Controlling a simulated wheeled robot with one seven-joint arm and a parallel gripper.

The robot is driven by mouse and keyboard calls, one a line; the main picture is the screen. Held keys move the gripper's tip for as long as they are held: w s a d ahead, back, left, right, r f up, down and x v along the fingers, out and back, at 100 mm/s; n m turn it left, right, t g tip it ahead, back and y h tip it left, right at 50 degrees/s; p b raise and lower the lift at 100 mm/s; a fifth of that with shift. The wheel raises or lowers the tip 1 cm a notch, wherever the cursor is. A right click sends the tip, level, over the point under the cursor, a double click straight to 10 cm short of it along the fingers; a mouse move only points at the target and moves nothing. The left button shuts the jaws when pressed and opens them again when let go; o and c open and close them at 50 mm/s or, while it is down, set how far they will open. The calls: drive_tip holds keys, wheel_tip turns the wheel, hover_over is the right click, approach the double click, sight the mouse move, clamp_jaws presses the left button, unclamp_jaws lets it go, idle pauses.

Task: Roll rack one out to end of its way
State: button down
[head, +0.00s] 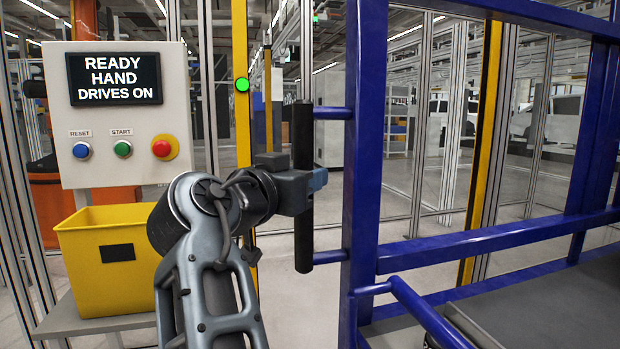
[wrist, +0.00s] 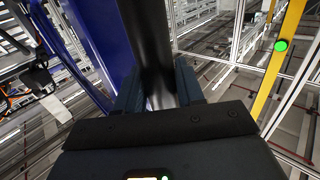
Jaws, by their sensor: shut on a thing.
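Rack one appears to be the blue tubular frame (head: 362,150) that fills the right side of the head view; I see no number on it. A black upright handle (head: 303,235) stands out from its left post on two short blue stubs. My gripper (head: 312,181) is shut around the middle of this handle. In the wrist view the two fingers of my gripper (wrist: 160,88) sit on either side of the black handle (wrist: 150,40), with the blue post (wrist: 92,45) to the left. The rack's wheels and far end are out of view.
A control panel (head: 120,120) reads "READY HAND DRIVES ON", with blue, green and red buttons. Below it a yellow bin (head: 105,255) stands on a grey table (head: 100,318). A yellow post (head: 241,90) bears a lit green lamp (head: 242,85). Fence posts and panels stand behind the rack.

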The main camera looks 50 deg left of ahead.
drive_tip(key=shift+s+a+r, duration=0.25)
drive_tip(key=shift+a+r, duration=0.1)
drive_tip(key=shift+a, duration=0.05)
drive_tip(key=shift+r, duration=0.15)
drive_tip(key=c, duration=0.8)
unclamp_jaws()
drive_tip(key=shift+w+a, duration=0.1)
drive_tip(key=shift+w, duration=0.1)
drive_tip(key=shift+f, duration=0.2)
drive_tip(key=v, duration=0.7)
drive_tip(key=shift+s+d, duration=0.25)
drive_tip(key=shift+s, duration=0.05)
